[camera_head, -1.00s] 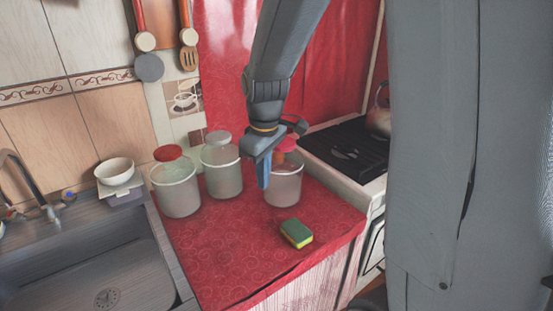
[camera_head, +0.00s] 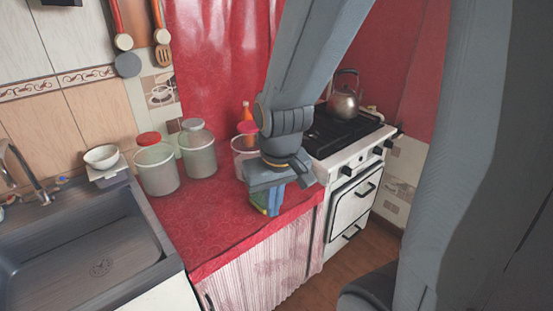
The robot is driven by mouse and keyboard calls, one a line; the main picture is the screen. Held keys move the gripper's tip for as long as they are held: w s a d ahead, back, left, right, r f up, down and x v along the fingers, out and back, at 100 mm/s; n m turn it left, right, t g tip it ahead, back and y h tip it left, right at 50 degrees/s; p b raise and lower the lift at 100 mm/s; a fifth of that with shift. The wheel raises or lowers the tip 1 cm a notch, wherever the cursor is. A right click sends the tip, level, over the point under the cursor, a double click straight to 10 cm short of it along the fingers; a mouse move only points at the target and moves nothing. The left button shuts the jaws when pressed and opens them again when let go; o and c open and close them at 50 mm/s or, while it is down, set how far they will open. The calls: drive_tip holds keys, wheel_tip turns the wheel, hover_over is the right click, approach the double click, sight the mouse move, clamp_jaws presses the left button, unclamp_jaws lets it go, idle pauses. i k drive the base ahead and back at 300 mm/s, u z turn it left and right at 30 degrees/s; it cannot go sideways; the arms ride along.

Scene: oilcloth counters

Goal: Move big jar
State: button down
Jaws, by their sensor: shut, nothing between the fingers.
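Three frosted jars stand on the red oilcloth counter (camera_head: 215,225). A jar with a red lid (camera_head: 158,174) is at the left, next to a jar with a grey lid (camera_head: 198,158) slightly behind it. Another jar with a red lid (camera_head: 242,158) is at the right, partly hidden behind my arm. I cannot tell for sure which one is the big jar. My gripper (camera_head: 273,207) points down over the front right of the counter, apart from the left two jars. Its blue fingers are shut and hold nothing.
An orange bottle (camera_head: 246,112) shows behind the right jar. The sink (camera_head: 85,245) and a white bowl (camera_head: 101,156) are left. The stove (camera_head: 350,205) with a kettle (camera_head: 343,104) is right.

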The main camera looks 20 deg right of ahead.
sight(244, 146)
drive_tip(key=z, duration=2.65)
drive_tip(key=i, duration=1.1)
drive_tip(key=u, duration=2.15)
